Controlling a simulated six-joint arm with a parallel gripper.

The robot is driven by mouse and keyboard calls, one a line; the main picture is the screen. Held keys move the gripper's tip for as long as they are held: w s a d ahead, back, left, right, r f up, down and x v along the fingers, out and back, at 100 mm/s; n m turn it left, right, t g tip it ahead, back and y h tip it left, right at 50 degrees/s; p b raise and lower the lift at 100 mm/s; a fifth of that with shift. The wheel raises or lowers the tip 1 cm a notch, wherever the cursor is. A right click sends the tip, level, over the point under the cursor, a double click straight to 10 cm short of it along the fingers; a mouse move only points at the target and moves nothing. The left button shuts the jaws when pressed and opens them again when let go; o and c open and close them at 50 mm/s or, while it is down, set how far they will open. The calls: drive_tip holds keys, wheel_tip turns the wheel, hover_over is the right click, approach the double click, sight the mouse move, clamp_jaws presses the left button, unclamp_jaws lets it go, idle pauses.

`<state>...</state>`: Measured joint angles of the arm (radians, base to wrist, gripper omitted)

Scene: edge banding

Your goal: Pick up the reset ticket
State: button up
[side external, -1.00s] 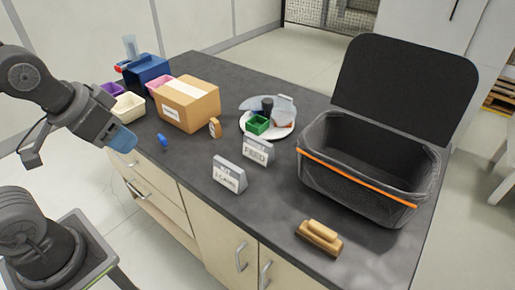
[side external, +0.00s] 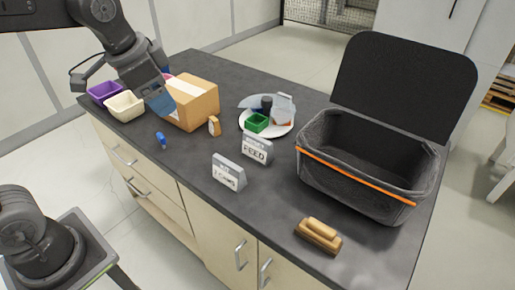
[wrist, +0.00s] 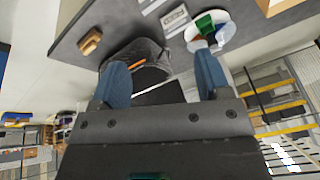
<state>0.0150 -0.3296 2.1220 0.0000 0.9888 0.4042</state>
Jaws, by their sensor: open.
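I cannot make out a thing clearly marked as the reset ticket. Two grey tent signs stand on the dark counter (side external: 170,170): one reads FEED (side external: 257,149), and the other (side external: 229,171) has lettering too small to read surely. In the wrist view the signs show at the top (wrist: 176,20). My gripper (side external: 162,104) hangs over the counter's left part, in front of the cardboard box (side external: 197,100), left of both signs. Its blue fingers are apart and empty in the wrist view (wrist: 160,75).
A black open bin (side external: 365,170) with an orange stripe stands at the right. A white plate (side external: 281,129) with a green box (side external: 257,122) lies at the back. Purple (side external: 105,92) and cream (side external: 125,106) trays stand left. A wooden block (side external: 319,236) lies at the front.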

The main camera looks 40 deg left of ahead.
drive_tip(key=w+f+m+g, duration=0.2)
drive_tip(key=w+m, duration=0.3)
drive_tip(key=w, duration=0.6)
drive_tip(key=m+g, duration=0.2)
drive_tip(key=m, duration=0.6)
hover_over(258, 146)
drive_tip(key=w+a, duration=0.1)
wheel_tip(258, 146, down, 14)
wheel_tip(258, 146, down, 8)
drive_tip(key=shift+w+r, duration=0.1)
drive_tip(key=shift+f, duration=3.1)
drive_tip(key=c, duration=1)
drive_tip(key=shift+r, duration=0.1)
